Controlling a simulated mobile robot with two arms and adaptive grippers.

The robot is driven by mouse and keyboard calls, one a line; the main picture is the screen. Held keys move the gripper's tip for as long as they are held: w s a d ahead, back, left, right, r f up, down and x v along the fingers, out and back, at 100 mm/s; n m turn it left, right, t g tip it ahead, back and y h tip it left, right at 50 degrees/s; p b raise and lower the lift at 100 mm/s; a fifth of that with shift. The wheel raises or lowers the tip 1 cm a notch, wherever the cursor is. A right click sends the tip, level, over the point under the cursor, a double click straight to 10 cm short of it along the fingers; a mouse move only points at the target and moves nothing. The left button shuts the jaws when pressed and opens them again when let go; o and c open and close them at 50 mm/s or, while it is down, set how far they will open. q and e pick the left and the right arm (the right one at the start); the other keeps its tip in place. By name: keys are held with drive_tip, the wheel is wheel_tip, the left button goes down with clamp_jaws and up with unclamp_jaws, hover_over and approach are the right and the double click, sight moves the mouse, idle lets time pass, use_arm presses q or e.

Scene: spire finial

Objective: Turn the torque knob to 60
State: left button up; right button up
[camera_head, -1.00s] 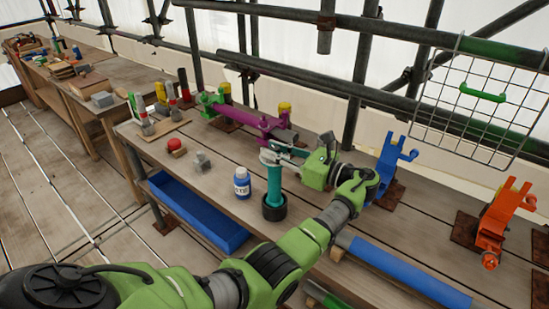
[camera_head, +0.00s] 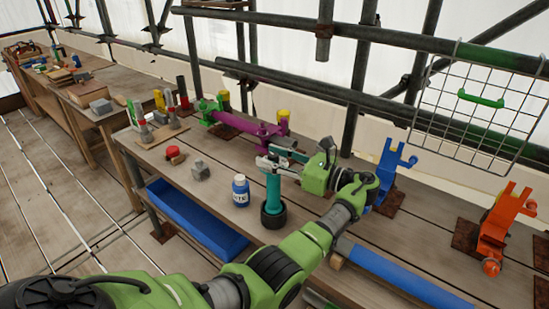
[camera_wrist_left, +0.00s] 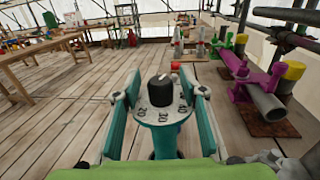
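A teal tool (camera_head: 273,190) stands upright in a round black base (camera_head: 273,215) on the bench. A small white mark shows on the knob's top. My left gripper (camera_head: 278,162) is at the tool's top. In the left wrist view its two teal fingers stand apart on either side of the dial and knob. I see a gap around the knob; it is not gripped. My right gripper is not in view.
A blue bottle (camera_head: 240,191) stands just left of the tool. A red button (camera_head: 173,153) and a grey block (camera_head: 200,170) lie further left. A purple clamp (camera_head: 250,127) is behind, a blue bracket (camera_head: 391,170) and an orange bracket (camera_head: 497,225) to the right. A wire basket (camera_head: 480,110) hangs above.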

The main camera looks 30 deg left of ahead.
use_arm(q)
drive_tip(key=d, duration=1.2)
drive_tip(key=shift+w, duration=0.35)
